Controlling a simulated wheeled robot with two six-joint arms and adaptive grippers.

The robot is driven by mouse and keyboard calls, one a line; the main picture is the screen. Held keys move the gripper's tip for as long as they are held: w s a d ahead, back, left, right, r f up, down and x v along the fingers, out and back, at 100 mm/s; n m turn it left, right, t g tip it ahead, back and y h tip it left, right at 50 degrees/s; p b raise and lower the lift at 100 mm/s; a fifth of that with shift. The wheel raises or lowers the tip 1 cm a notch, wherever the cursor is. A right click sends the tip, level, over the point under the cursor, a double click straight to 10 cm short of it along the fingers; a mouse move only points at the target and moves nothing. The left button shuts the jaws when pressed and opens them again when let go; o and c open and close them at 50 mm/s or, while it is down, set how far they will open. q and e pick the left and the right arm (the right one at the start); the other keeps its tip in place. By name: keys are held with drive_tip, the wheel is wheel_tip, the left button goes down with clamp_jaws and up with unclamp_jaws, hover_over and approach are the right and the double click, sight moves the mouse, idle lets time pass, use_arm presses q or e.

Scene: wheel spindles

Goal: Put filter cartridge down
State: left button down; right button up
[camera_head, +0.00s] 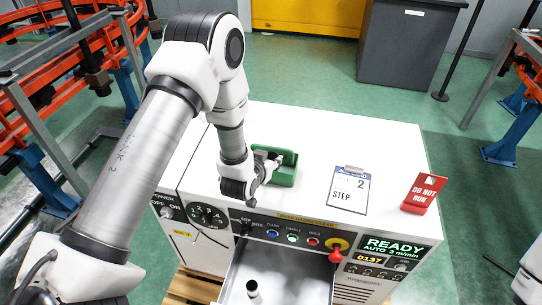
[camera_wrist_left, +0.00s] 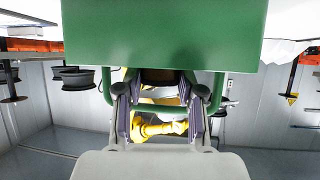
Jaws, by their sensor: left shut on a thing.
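The green filter cartridge (camera_head: 287,175) is at the white cabinet top, near its front left; I cannot tell whether it rests on the surface or is just above it. In the left wrist view its green body (camera_wrist_left: 165,35) fills the upper middle, with a green handle below. My left gripper (camera_head: 264,163) is at the cartridge's left side, shut on its handle. The wrist view shows the two fingers (camera_wrist_left: 160,100) at the handle, partly hiding it. My right gripper is out of view; only part of my right arm shows at the lower right edge.
On the white cabinet top (camera_head: 330,135) stand a clipboard sign (camera_head: 349,189) and a red DO NOT RUN sign (camera_head: 423,192). The surface behind the cartridge is clear. The front panel has knobs and a red-yellow switch (camera_head: 337,249). Below it is an open bay (camera_head: 295,275) with a dark upright piece.

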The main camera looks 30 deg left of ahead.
use_arm(q)
drive_tip(key=c, duration=1.1)
unclamp_jaws()
drive_tip(key=shift+w+f, duration=0.15)
drive_tip(key=shift+f, duration=0.2)
drive_tip(key=shift+c, duration=0.2)
drive_tip(key=o, duration=0.4)
drive_tip(key=shift+w, duration=0.2)
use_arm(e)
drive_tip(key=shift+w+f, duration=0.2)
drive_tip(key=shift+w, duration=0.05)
use_arm(q)
drive_tip(key=shift+s+r, duration=0.1)
drive_tip(key=shift+s, duration=0.05)
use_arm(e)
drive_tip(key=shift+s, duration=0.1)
